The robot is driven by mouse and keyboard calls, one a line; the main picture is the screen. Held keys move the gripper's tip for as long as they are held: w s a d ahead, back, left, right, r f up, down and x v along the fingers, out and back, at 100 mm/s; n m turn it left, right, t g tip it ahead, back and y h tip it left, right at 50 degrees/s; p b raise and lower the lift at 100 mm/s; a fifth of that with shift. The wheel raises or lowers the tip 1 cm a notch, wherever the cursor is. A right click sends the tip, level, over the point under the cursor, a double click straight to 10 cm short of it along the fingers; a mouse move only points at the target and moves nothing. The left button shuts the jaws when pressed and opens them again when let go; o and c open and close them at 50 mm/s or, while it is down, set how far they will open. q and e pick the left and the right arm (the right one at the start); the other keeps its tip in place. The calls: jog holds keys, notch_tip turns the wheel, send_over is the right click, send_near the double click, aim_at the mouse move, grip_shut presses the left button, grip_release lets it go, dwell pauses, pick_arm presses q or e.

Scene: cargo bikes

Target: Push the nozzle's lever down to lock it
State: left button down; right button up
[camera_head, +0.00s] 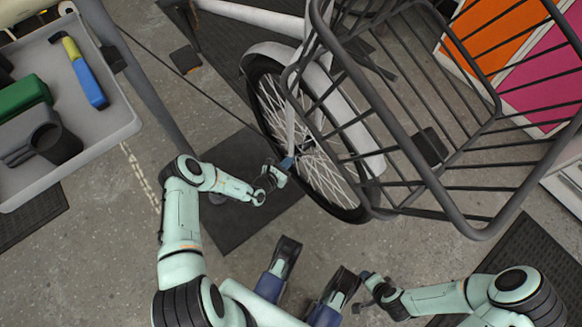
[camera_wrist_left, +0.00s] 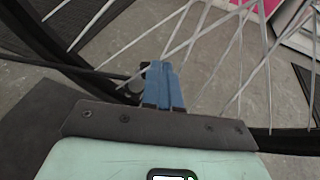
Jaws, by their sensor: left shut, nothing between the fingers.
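My left gripper (camera_head: 287,162) is shut and empty, with its blue fingertips at the lower part of the bike's spoked wheel (camera_head: 272,100). In the left wrist view its closed blue fingers (camera_wrist_left: 163,88) reach toward the spokes and rim. A small dark piece that looks like the nozzle (camera_wrist_left: 134,86) sits just left of the fingers, with a dark hose running left from it. The fingers partly hide it, and I cannot make out its lever or whether they touch it. My right gripper (camera_head: 362,290) is empty and looks open, low in the head view, away from the wheel.
A wire basket (camera_head: 420,165) overhangs the wheel on the right. A grey tray (camera_head: 110,140) at the left holds a blue-and-yellow tool (camera_head: 85,80), a green box (camera_head: 24,96) and a dark cup-like part (camera_head: 54,145). A dark mat (camera_head: 235,220) lies under my left arm.

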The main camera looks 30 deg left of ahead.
pick_arm(q)
jog(key=shift+f+b, duration=1)
jog(key=shift+f, duration=0.65)
jog(key=s+d+r+p, duration=0.1)
jog(key=s+p, duration=0.5)
jog(key=s, duration=0.3)
jog(key=shift+d, duration=0.25)
